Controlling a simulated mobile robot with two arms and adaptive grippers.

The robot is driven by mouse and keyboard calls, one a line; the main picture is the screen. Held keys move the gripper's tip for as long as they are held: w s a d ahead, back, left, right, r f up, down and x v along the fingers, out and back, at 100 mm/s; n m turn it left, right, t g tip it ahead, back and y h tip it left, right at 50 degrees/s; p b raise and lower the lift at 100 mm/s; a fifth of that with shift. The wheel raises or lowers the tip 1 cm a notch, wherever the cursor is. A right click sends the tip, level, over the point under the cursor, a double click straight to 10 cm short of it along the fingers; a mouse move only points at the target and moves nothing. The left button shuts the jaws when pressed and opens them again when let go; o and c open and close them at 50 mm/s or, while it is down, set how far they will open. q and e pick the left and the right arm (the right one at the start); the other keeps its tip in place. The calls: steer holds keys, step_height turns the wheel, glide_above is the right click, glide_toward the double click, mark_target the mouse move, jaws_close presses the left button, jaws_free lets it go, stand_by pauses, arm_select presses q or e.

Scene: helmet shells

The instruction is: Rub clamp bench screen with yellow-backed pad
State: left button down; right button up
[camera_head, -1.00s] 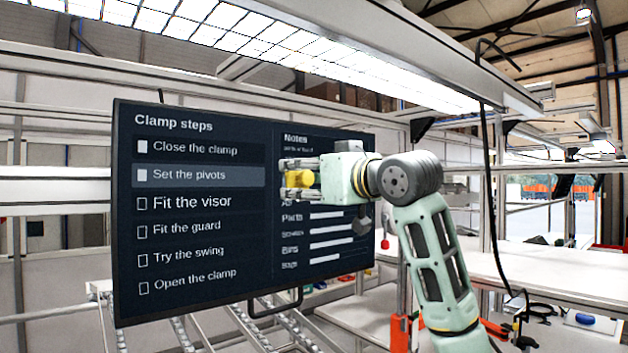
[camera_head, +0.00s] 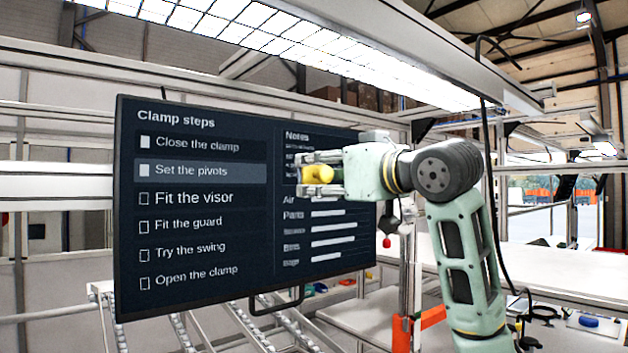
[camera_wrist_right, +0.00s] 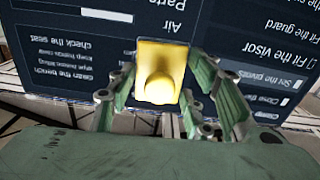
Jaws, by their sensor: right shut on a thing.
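The clamp bench screen (camera_head: 200,245) is a dark, upright panel with a "Clamp steps" list on its left and notes on its right. My right gripper (camera_head: 312,174) is in front of the screen's right part, shut on the yellow-backed pad (camera_head: 320,173). In the right wrist view the pad (camera_wrist_right: 162,72) shows as a yellow plate with a rounded grip between the fingers, and the screen (camera_wrist_right: 110,50) fills the background upside down. The pad is at or close to the screen face; I cannot tell whether it touches. My left gripper is not in view.
A black cable (camera_head: 490,180) hangs at the right of my right arm. White benches (camera_head: 570,270) stand at the right. Metal rails (camera_head: 270,325) run below the screen. A lamp bar (camera_head: 400,60) crosses above it.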

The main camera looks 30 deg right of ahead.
mark_target(315, 167)
steer(key=shift+s, duration=0.25)
steer(key=shift+s+d+b, duration=0.15)
steer(key=shift+s+b, duration=0.15)
steer(key=shift+s, duration=1.25)
steer(key=shift+w, duration=0.15)
steer(key=shift+w, duration=0.1)
steer(key=shift+w+r+p, duration=0.3)
steer(key=shift+w+p, duration=0.25)
steer(key=shift+p, duration=0.05)
steer(key=w, duration=0.1)
steer(key=w+p, duration=0.2)
steer(key=w, duration=0.1)
steer(key=shift+a+r, duration=0.3)
steer(key=shift+r, duration=0.05)
steer(key=shift+w+r, duration=0.15)
steer(key=shift+w, duration=0.6)
